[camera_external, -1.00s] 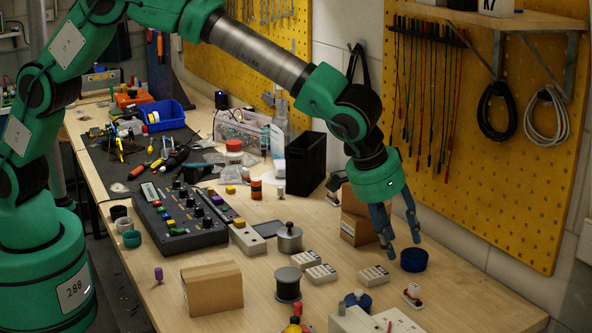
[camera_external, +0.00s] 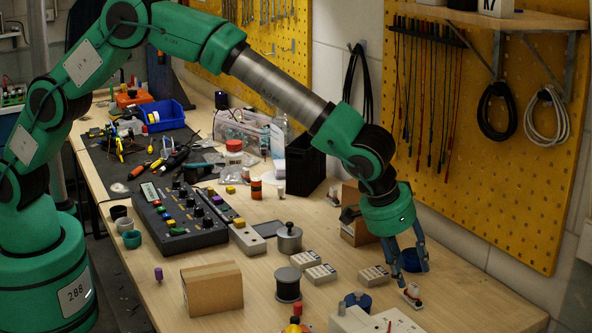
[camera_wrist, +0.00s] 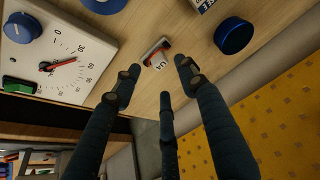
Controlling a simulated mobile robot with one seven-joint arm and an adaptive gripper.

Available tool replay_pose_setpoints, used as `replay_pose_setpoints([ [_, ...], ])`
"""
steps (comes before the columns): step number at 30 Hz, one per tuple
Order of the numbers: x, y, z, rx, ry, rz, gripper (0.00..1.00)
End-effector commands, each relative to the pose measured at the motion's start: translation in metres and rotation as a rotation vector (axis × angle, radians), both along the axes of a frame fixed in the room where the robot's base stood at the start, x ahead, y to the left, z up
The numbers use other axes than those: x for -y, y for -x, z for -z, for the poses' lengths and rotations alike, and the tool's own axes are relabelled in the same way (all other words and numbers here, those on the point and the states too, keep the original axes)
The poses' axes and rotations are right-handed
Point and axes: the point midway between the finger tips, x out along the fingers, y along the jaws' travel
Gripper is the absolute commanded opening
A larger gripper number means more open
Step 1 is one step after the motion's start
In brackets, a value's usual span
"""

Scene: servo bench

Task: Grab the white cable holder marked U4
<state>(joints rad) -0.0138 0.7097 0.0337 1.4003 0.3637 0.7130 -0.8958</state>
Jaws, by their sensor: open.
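The small white cable holder marked U4 (camera_external: 412,299) stands on the bench near its right front, with a red and dark part on top. In the wrist view my gripper (camera_wrist: 158,76) is open with nothing between the fingers. I cannot tell whether any finger touches the holder.
A round blue dish (camera_wrist: 234,36) sits close beside the fingers. A white dial panel (camera_wrist: 85,75) stands on the holder's other side. A blue round part (camera_external: 357,299) and a white labelled block (camera_external: 373,276) are nearby. The bench to the right of the holder is clear.

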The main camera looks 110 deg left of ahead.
Motion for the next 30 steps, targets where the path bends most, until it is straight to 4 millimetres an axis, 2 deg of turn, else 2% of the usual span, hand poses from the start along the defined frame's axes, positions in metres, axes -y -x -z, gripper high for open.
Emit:
replay_pose_setpoints([
  [7,-0.002,-0.002,0.008,-0.001,0.0,0.0,0.42],
  [19,-0.013,-0.014,0.044,-0.001,0.001,0.0,0.42],
  [30,-0.014,-0.016,0.047,0.001,0.001,0.0,0.42],
])
